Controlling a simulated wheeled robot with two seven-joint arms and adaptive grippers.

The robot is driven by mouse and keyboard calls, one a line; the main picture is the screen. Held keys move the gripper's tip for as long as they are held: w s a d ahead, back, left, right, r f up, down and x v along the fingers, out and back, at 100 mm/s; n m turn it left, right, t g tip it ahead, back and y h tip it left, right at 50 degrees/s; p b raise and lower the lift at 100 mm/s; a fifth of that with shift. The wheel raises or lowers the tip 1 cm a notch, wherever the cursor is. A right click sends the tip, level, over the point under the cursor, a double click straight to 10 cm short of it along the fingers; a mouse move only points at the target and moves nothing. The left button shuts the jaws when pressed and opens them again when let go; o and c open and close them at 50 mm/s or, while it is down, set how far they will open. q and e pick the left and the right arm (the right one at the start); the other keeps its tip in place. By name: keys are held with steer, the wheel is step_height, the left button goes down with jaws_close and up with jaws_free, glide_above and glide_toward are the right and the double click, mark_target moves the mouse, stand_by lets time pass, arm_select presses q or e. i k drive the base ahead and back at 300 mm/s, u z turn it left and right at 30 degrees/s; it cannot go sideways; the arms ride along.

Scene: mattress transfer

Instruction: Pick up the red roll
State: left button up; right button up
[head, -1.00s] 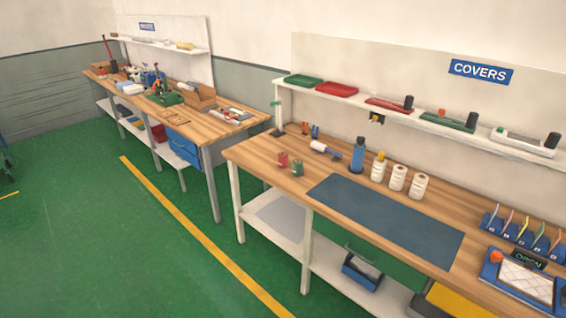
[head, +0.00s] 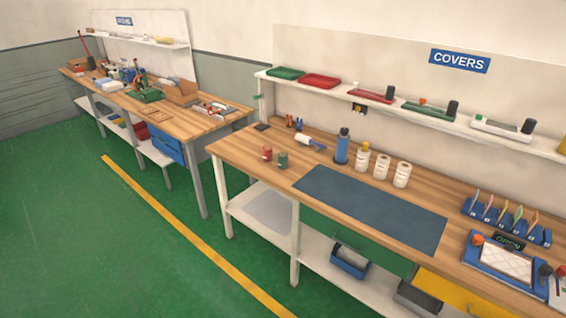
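A small red roll (head: 267,154) stands upright on the wooden workbench (head: 240,150), near its left end. A small green roll (head: 283,160) stands just to its right, close beside it. Neither of my grippers shows in the head view, so nothing of mine is seen near the red roll.
A dark blue mat (head: 370,208) lies on the bench. A blue slotted rack (head: 508,222) is at the right. A second bench (head: 200,122) stands at the left. Green floor (head: 120,240) in front is clear.

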mark_target(267, 150)
steer(key=z, duration=0.1)
steer(key=k, duration=0.4)
steer(key=u, duration=1.1)
steer(key=i, duration=1.75)
steer(key=u, duration=0.45)
steer(key=i, duration=1.8)
steer(key=z, duration=0.55)
steer(key=i, duration=0.95)
steer(key=z, duration=1.75)
steer(key=i, duration=0.8)
steer(key=z, duration=0.7)
